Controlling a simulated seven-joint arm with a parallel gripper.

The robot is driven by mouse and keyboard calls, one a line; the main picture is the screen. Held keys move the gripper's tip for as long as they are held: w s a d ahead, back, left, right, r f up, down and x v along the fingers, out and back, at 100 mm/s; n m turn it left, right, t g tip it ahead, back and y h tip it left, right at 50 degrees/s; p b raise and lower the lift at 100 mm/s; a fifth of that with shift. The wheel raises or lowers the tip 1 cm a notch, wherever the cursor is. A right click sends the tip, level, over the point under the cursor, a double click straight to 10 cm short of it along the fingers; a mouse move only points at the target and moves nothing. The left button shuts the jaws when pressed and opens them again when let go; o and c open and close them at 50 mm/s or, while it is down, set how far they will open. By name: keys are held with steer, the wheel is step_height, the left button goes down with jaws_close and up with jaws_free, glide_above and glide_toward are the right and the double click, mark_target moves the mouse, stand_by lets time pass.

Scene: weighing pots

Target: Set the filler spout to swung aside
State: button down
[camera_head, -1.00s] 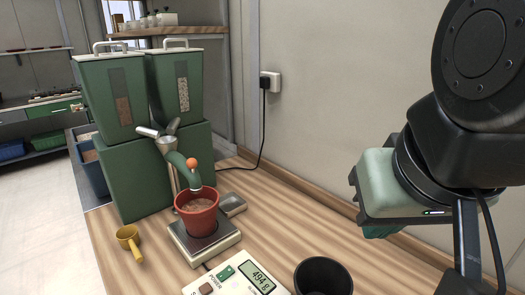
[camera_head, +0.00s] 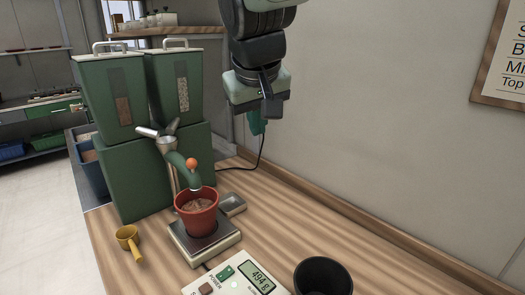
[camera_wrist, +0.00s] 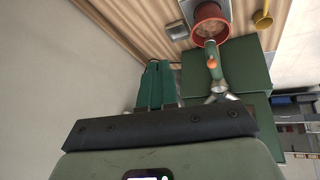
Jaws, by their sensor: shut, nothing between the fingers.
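The filler spout (camera_head: 182,166) is a green curved tube with an orange knob (camera_head: 192,162) on it. Its outlet points down over the red pot (camera_head: 197,212), which holds brown material and stands on the scale plate (camera_head: 222,241). The spout also shows in the wrist view (camera_wrist: 214,72), with its end at the pot (camera_wrist: 209,26). My gripper (camera_head: 257,124) is in the air to the right of the spout and higher, near the wall, apart from it. Its green fingers (camera_wrist: 156,84) are together and empty.
Two green hoppers (camera_head: 110,97) stand behind the spout. A yellow scoop (camera_head: 129,240) lies at left, and a black pot (camera_head: 323,276) stands at front right. The scale display (camera_head: 257,277) reads 494 g. A cable (camera_head: 262,147) runs down the wall. The wood counter at right is clear.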

steer(key=w+a+f+n, duration=0.2)
steer(key=w+a+f, duration=0.1)
steer(key=a, duration=0.9)
steer(key=w+a+f+n+t, duration=0.1)
steer(key=a+f, duration=0.4)
steer(key=a, duration=0.7)
steer(key=shift+w+f+n, duration=0.25)
steer(key=shift+w+n, duration=0.65)
steer(key=shift+w, duration=0.35)
steer(key=shift+a, duration=0.1)
steer(key=w+d+f, duration=0.1)
steer(key=w+f, duration=0.8)
steer(key=shift+d, duration=0.35)
